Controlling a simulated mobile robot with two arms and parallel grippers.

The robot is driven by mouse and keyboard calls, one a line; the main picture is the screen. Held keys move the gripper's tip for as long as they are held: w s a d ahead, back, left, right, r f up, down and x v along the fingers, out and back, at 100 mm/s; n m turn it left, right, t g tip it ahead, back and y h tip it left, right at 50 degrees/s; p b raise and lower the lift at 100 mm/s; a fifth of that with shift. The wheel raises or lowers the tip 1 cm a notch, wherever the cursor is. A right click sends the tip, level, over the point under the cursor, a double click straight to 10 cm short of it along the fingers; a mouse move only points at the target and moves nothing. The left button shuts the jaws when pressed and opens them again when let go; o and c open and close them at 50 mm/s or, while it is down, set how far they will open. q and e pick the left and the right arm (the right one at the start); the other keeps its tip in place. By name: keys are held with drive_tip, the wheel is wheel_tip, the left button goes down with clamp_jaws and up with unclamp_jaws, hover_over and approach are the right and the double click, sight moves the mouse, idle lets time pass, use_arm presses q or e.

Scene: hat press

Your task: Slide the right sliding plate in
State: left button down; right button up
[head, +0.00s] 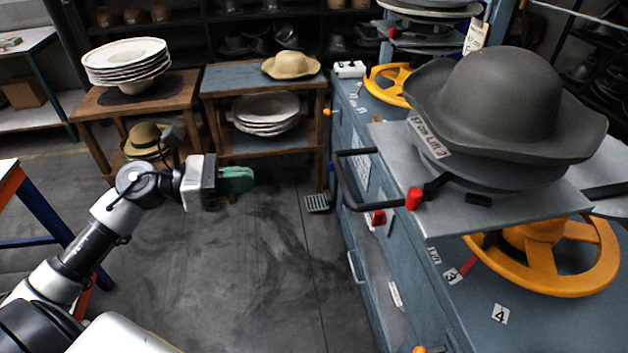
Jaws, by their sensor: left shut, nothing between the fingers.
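The right sliding plate (392,146) is a flat grey metal plate at the right, jutting out toward the left over the front of the blue press (435,262). A dark bar handle (345,192) sticks out from its left edge. A dark grey hat-shaped mould (497,105) sits on the plate. My left gripper (244,179), with green fingers, is shut and empty. It hangs over the floor to the left of the handle, clearly apart from it. My right gripper is not in view.
A yellow handwheel (552,275) sits below the plate and another yellow wheel (391,84) lies farther back. Wooden tables (262,76) with hats and stacked moulds stand at the back. The dark floor (240,280) between my arm and the press is clear.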

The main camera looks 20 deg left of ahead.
sight(419, 162)
use_arm(q)
drive_tip(key=w+d+m+p, duration=0.1)
drive_tip(key=w+d+p, duration=0.6)
drive_tip(key=d, duration=0.5)
drive_tip(key=shift+w+p, duration=0.2)
drive_tip(key=shift+p, duration=0.15)
drive_tip(key=x, duration=0.6)
drive_tip(key=r+x, duration=0.1)
drive_tip(key=x, duration=0.5)
drive_tip(key=r+x, duration=0.1)
drive_tip(key=x, duration=0.5)
drive_tip(key=shift+w+d+f, duration=0.1)
drive_tip(key=shift+d, duration=0.2)
